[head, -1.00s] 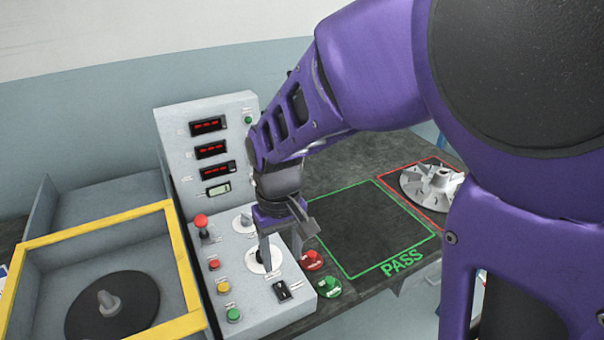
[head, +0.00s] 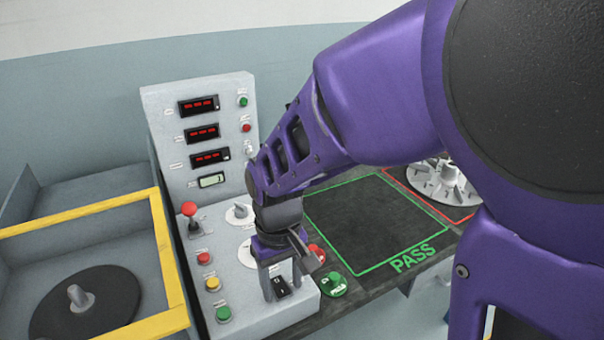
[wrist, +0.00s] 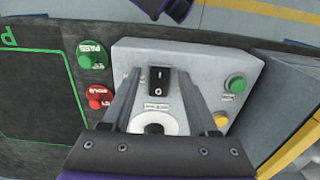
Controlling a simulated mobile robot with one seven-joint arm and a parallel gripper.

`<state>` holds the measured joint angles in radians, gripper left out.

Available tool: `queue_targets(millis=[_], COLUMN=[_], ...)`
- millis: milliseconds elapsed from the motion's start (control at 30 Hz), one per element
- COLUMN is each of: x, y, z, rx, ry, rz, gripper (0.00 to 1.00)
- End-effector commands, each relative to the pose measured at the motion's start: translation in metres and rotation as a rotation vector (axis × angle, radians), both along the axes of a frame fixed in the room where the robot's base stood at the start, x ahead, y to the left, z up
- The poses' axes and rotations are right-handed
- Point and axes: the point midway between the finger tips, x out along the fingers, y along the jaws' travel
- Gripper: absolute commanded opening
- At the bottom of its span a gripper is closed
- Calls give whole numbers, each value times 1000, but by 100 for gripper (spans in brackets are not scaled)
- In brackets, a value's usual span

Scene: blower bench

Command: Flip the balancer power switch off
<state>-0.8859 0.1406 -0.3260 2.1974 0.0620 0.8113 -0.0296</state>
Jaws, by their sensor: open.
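The black rocker power switch (head: 281,287) sits on the sloped lower face of the grey control panel (head: 250,310), near its front right corner. In the wrist view the switch (wrist: 159,82) shows its I and O marks, with a small label beside it. My gripper (head: 283,280) is open and points down over the switch. In the wrist view its two fingers (wrist: 152,92) stand on either side of the switch, apart from it. Whether the fingertips touch the panel face cannot be told.
Green (head: 223,313), yellow (head: 212,284) and red (head: 204,258) buttons line the panel's left side. A red-knobbed lever (head: 190,210) stands above them. Green (head: 333,284) and red (wrist: 99,97) knobs sit beside the panel. A yellow-framed enclosure (head: 165,240) is at left.

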Motion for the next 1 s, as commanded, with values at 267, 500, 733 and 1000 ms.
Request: queue_targets(millis=[267, 500, 733, 1000], x=[0, 0, 0, 4], y=[0, 0, 0, 1], z=[0, 0, 1, 7], rx=[0, 0, -2, -66], ry=[0, 0, 3, 102], rz=[0, 0, 0, -2], gripper=[44, 1, 0, 0])
